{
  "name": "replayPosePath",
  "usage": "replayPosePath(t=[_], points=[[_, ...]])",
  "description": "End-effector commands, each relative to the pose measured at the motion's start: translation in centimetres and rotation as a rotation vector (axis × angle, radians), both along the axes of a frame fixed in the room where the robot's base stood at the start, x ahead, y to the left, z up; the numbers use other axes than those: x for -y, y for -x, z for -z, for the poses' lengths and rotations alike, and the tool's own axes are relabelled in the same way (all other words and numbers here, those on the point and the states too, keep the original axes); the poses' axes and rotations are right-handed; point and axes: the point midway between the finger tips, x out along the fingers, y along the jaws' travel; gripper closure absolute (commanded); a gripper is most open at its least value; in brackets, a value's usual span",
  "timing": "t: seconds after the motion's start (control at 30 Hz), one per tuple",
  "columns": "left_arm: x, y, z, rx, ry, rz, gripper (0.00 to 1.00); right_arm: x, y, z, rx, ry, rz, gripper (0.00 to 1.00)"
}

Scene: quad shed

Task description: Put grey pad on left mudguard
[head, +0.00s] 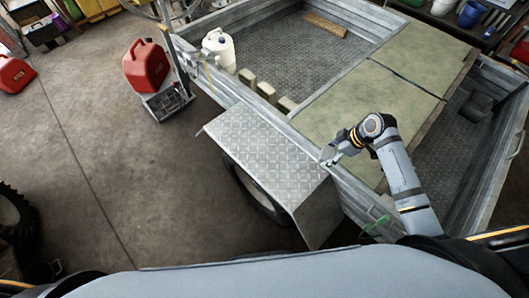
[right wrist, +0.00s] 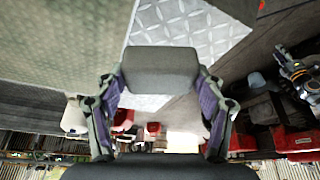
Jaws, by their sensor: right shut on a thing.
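The grey pad (right wrist: 160,70) is a dark grey block with rounded edges, held between the two fingers of my right gripper (right wrist: 160,95). In the head view my right gripper (head: 329,154) is over the trailer's side rail, at the right end of the left mudguard; the pad is hard to make out there. The left mudguard (head: 265,150) is a silvery tread-plate cover over the wheel, its top bare. Tread plate also shows behind the pad in the right wrist view (right wrist: 190,28). What looks like my left gripper (right wrist: 300,78) shows small at the right there; its fingers are unclear.
The trailer bed holds a greenish board (head: 370,105), a white jug (head: 218,48) and several pale blocks (head: 266,91) along the near side rail (head: 225,88). A red fuel can (head: 146,66) stands on the left. The floor (head: 120,170) left of the mudguard is clear.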

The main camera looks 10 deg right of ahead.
Motion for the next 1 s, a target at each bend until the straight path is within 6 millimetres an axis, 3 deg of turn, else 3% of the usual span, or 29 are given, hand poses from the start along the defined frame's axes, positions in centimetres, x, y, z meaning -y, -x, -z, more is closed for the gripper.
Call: replayPosePath(t=[0.13,0.37,0.5,0.63,0.87,1.0], points=[[-0.4,-0.6,-0.9,0.010,-0.004,0.002,0.60,-2.9,0.2,0.8,-0.002,-0.011,0.002,0.65],[-0.3,-0.4,-2.2,0.007,-0.004,0.001,0.60,-9.6,0.6,3.7,-0.004,-0.011,0.004,0.65],[-0.3,-0.2,-2.1,0.004,-0.004,0.002,0.60,-11.8,0.8,7.0,-0.005,-0.006,0.005,0.65],[-0.3,0.0,-2.1,0.001,-0.004,0.002,0.60,-12.9,0.8,8.6,-0.002,-0.001,0.004,0.65],[-0.3,0.0,-2.1,-0.001,-0.004,0.002,0.60,-13.7,0.9,9.6,-0.003,-0.004,0.005,0.65],[-0.3,0.1,-1.7,-0.001,-0.003,0.001,0.60,-14.0,0.9,12.0,-0.003,0.000,0.003,0.65]])
